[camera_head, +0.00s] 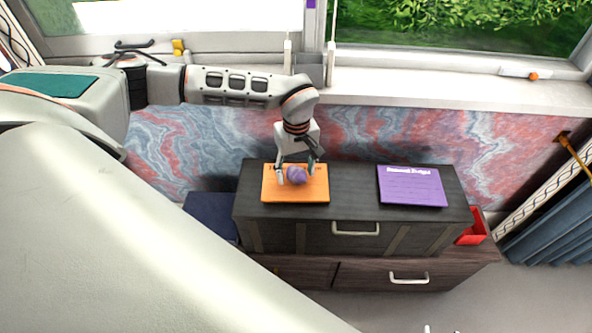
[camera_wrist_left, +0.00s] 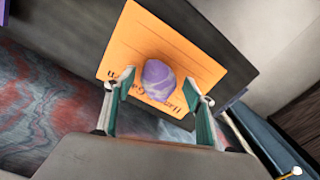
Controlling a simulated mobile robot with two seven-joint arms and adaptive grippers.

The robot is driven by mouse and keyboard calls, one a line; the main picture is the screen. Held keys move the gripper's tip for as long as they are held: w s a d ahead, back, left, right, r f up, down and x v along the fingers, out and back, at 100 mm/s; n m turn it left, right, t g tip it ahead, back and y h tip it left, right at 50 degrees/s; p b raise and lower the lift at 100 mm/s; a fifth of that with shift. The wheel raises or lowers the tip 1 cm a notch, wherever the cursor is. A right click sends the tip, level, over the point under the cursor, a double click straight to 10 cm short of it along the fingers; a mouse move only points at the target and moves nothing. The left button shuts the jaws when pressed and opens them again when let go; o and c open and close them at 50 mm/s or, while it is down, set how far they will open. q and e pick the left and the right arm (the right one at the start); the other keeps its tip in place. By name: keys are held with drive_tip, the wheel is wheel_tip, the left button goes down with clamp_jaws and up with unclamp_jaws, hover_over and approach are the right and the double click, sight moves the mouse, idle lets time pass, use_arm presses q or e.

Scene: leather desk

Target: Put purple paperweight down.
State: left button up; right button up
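The purple marbled paperweight (camera_head: 297,174) is a round ball on the orange sheet (camera_head: 318,193), which lies on the left part of a dark cabinet top. My left gripper (camera_head: 296,173) points down over the sheet with one finger on each side of the paperweight. In the left wrist view the paperweight (camera_wrist_left: 158,78) shows between the fingers of the left gripper (camera_wrist_left: 160,82), with a gap on both sides. The left gripper is open. The paperweight appears to rest on the orange sheet (camera_wrist_left: 128,40). I cannot make out my right gripper.
A purple sheet (camera_head: 412,187) lies on the right of the dark cabinet top (camera_head: 352,190), with bare room between the sheets. A red bin (camera_head: 473,228) is at the right end and a dark blue object (camera_head: 210,216) at the left. The marbled wall (camera_head: 440,137) and windowsill are behind.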

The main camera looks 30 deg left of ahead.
sight(296, 171)
use_arm(q)
wheel_tip(296, 171, up, 12)
idle(0.7)
drive_tip(key=shift+r, duration=0.1)
idle(0.4)
